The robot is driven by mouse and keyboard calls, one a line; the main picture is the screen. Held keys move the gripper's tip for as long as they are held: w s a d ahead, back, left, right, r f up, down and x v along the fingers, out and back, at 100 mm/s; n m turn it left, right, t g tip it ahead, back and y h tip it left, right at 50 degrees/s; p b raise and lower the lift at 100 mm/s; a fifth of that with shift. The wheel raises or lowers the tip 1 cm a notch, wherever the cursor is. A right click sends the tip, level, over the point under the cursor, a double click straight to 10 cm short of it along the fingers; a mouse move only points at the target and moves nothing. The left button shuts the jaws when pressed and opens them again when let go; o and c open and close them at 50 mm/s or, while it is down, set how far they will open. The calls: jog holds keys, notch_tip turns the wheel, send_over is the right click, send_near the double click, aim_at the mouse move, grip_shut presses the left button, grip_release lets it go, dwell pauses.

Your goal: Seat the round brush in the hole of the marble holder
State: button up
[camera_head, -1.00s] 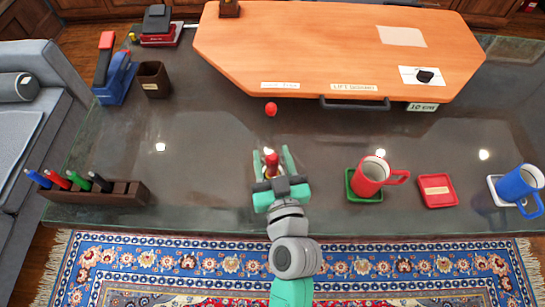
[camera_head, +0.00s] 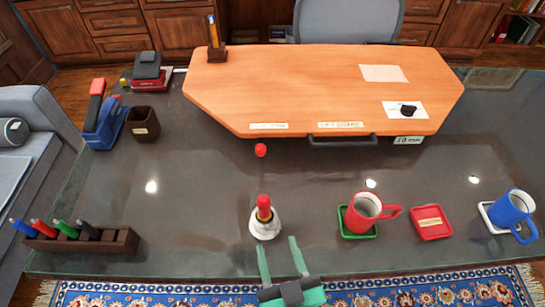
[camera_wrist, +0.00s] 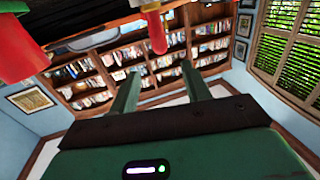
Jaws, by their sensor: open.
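The round brush (camera_head: 264,203), with a red handle and an orange-yellow band below it, stands upright in the white marble holder (camera_head: 265,231) near the front of the dark desk. Its lower end is hidden inside the holder, so I cannot see how deep it sits. My gripper (camera_head: 278,243) is open and empty, just in front of the holder and clear of the brush. In the wrist view, which is upside down, the brush (camera_wrist: 156,32) hangs from the top edge beyond my open fingers (camera_wrist: 160,66), with a bit of the white holder above it.
A red mug (camera_head: 366,212) on a green coaster (camera_head: 359,233) and a red coaster (camera_head: 431,222) stand to the right. A pen rack (camera_head: 118,242) is at left. A red knob (camera_head: 261,150) lies behind the holder, before the raised wooden board (camera_head: 300,85).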

jog(key=w+a+r+n+t, duration=0.1)
jog(key=w+r+t, duration=0.15)
jog(key=r, duration=0.85)
jog(key=w+a+r+t, duration=0.1)
jog(key=w+a+r, duration=0.15)
jog(key=r, duration=0.85)
jog(key=s+r+m+t+h, duration=0.1)
jog(key=s+r+t+h, duration=0.1)
jog(key=r, duration=0.8)
jog(key=s+d+r+m+t+h, duration=0.1)
jog(key=s+r+m+t+h, duration=0.1)
jog(key=r, duration=0.8)
jog(key=shift+s+d+m, duration=0.2)
jog(key=shift+s+m, duration=0.05)
jog(key=shift+m, duration=0.05)
notch_tip(320, 180, up, 45)
jog(key=p, duration=4.4)
jog(key=shift+a+f+y+p, duration=0.15)
jog(key=shift+a+y+p, duration=0.15)
jog(key=shift+a, duration=0.05)
